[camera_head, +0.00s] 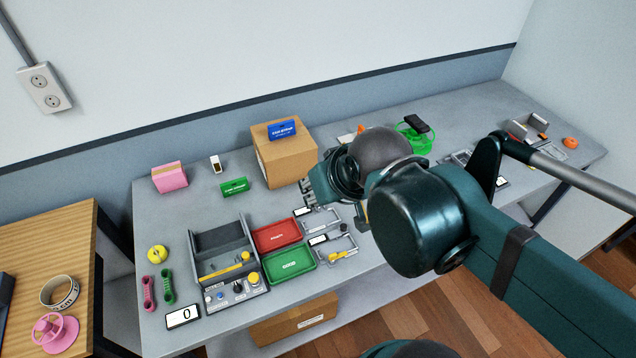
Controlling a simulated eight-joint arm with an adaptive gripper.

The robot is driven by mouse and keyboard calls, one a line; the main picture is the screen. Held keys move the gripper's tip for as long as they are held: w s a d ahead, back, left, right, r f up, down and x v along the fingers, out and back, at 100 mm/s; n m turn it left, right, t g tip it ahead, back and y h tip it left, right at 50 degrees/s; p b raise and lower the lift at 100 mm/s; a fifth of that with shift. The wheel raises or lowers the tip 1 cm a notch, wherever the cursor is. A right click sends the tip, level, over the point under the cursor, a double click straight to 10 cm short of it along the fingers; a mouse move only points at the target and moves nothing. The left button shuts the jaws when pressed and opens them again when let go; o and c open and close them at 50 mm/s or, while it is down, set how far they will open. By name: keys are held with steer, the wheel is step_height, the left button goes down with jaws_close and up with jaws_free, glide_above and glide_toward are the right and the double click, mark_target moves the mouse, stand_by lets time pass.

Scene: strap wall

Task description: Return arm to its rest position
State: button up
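My arm is dark teal and reaches in from the right edge of the head view, across the right half of the table. My gripper (308,192) is at the arm's far left end, close to the right side of a cardboard box, over the grey table (205,190). It is small here and partly hidden by my own wrist, so I cannot see whether its fingers are open or shut, or whether it holds anything.
A cardboard box (283,160) with a blue box (282,130) on top stands behind. A red tray (276,236), a green tray (291,264) and a grey fixture (222,250) are in front. A green spool (412,140) and an orange object (570,143) lie right. A wooden table (45,240) stands left.

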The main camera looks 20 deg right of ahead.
steer(key=shift+f, duration=0.15)
step_height(320, 180, down, 5)
steer(key=b, duration=0.5)
stand_by(1.0)
